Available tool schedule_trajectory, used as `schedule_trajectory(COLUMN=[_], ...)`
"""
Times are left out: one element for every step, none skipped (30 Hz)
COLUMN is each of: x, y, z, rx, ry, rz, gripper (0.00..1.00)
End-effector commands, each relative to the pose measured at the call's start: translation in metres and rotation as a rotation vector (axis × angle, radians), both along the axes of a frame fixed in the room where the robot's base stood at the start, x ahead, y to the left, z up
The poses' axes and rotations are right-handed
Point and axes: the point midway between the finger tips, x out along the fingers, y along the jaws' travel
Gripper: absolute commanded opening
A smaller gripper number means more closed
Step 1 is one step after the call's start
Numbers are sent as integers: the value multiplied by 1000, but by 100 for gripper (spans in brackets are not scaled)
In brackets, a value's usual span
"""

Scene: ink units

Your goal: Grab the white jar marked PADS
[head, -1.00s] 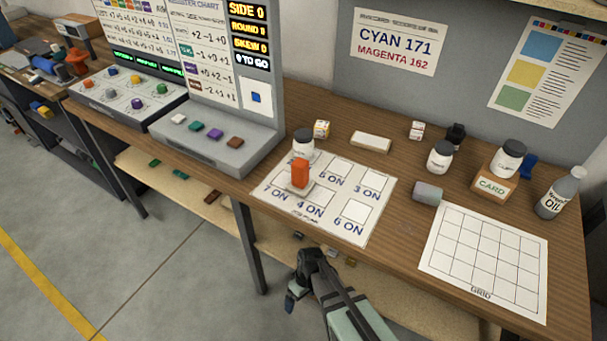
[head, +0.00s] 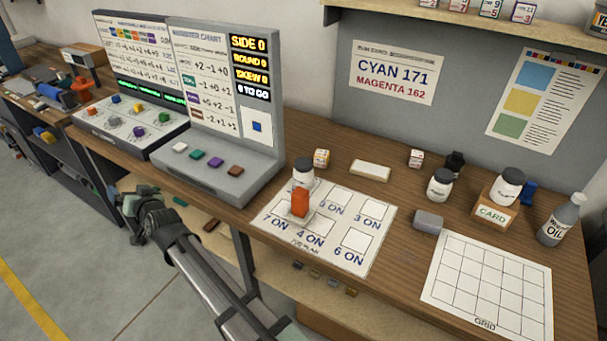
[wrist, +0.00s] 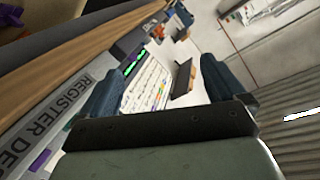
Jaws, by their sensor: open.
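Three white jars with dark lids show in the head view. One jar (head: 303,172) stands at the back left of the plan sheet, behind an orange block (head: 300,203). A second jar (head: 439,186) stands farther right on the bench. A third jar (head: 508,187) is on the CARD box (head: 493,212). Their labels are too small to read, so I cannot tell which says PADS. My gripper (head: 146,212) is off the bench's front edge at the left, away from all three jars. In the wrist view my gripper (wrist: 163,88) is open, with nothing between its fingers.
The grey register console (head: 215,165) stands on the bench left of the plan sheet (head: 330,228). A grey block (head: 429,220), a white bar (head: 370,171), an oil bottle (head: 562,219) and a grid sheet (head: 487,285) are on the right. A lower shelf runs under the bench.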

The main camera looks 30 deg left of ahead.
Motion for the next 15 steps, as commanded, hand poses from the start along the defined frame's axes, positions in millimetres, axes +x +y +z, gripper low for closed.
schedule_trajectory(x=[-11, -16, -21, -25, -28, -32, -34, -36, -39, -40, -42, -44, -45, -46, -47], y=[17, 23, 29, 33, 36, 40, 42, 44, 47, 49, 50, 52, 54, 55, 57], z=[32, 47, 66, 78, 90, 103, 111, 119, 129, 135, 142, 149, 155, 161, 168], rx=[72, 112, 160, 190, 218, 249, 268, 286, 308, 323, 336, 352, 363, 373, 385], ry=[46, 79, 122, 154, 183, 219, 244, 267, 297, 317, 337, 362, 381, 398, 420], rz=[-6, -10, -14, -15, -16, -15, -16, -15, -13, -11, -10, -7, -5, -2, 1], gripper=[97, 97, 97, 97, 97, 97, 97, 97, 97, 97, 97, 97, 97, 97, 97])
